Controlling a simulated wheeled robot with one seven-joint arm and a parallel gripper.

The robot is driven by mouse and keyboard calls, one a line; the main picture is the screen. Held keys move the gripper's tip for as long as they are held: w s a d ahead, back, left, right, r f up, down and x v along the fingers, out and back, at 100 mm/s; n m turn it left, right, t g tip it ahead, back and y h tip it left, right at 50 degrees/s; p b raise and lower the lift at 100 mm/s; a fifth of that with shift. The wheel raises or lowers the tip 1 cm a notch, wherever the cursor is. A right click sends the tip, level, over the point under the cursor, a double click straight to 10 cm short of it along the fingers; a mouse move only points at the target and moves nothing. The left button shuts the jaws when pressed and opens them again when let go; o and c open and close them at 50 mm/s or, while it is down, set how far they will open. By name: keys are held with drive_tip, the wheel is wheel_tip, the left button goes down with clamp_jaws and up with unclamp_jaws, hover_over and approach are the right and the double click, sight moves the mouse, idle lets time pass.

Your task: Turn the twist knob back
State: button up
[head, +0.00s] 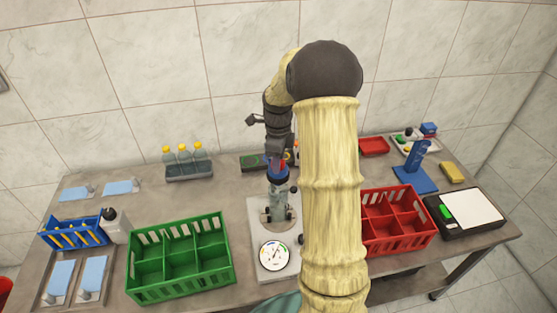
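A grey upright device (279,217) stands on a pale base plate (255,227) near the middle of the table. A white round dial (274,255) with a needle is at the front of that plate. The top of the device shows blue and red parts just under my gripper (278,166). My gripper points down over that top; whether it touches it I cannot tell. The fingers are small and partly hidden, so their opening does not show. A small dark round part (300,239) shows at the plate's right edge, partly behind my arm. I cannot tell which part is the twist knob.
A green divided crate (180,258) stands to the left, a red divided crate (397,221) to the right behind my arm. A rack with several yellow-capped bottles (189,171) is at the back. A blue stand (415,179) and a dark-framed white pad (467,211) are right.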

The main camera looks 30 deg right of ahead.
drive_tip(key=n+p, duration=0.2)
drive_tip(key=n, duration=0.3)
drive_tip(key=n+p, duration=0.1)
drive_tip(key=n, duration=0.3)
drive_tip(key=shift+n, duration=0.4)
drive_tip(key=o, duration=0.9)
